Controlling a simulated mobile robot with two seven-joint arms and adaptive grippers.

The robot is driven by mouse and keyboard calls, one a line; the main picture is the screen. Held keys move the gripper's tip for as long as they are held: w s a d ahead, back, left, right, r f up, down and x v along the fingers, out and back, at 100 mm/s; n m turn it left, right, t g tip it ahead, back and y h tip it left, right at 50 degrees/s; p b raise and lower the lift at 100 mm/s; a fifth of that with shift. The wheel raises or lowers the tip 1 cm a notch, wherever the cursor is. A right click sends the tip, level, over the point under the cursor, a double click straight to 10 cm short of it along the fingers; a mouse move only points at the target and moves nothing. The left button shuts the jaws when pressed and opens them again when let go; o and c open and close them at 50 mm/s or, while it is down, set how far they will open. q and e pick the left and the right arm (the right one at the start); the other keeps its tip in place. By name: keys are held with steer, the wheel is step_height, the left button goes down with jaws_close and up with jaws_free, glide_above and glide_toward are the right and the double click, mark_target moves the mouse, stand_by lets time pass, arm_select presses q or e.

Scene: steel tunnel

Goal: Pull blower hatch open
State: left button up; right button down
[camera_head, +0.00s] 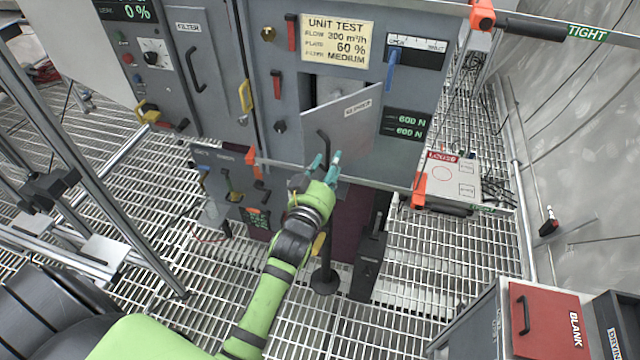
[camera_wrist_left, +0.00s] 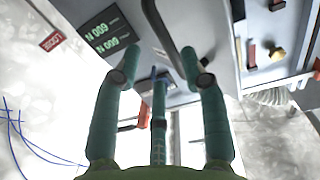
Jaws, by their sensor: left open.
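The blower hatch (camera_head: 352,122) is a light grey labelled panel on the front of the grey cabinet. It stands ajar at an angle, and a gap (camera_head: 331,88) shows above and to its left. Its dark bar handle (camera_head: 323,145) is near its lower left side. My left gripper (camera_head: 325,165) is just below the handle with teal fingers apart. In the left wrist view, the open fingers (camera_wrist_left: 160,62) point toward the hatch, with the dark handle (camera_wrist_left: 158,25) ahead near their tips. Whether they touch it is unclear. My right gripper is not in view.
A yellowed unit test sign (camera_head: 337,41) and a blue lever (camera_head: 392,70) are above the hatch. The filter door (camera_head: 199,75) is to its left. A red BLANK box (camera_head: 548,325) is at lower right. Grated floor (camera_head: 455,250) lies open between.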

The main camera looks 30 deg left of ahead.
arm_select(q)
steer(key=s+d, duration=0.1)
steer(key=s, duration=0.7)
steer(key=shift+s, duration=0.15)
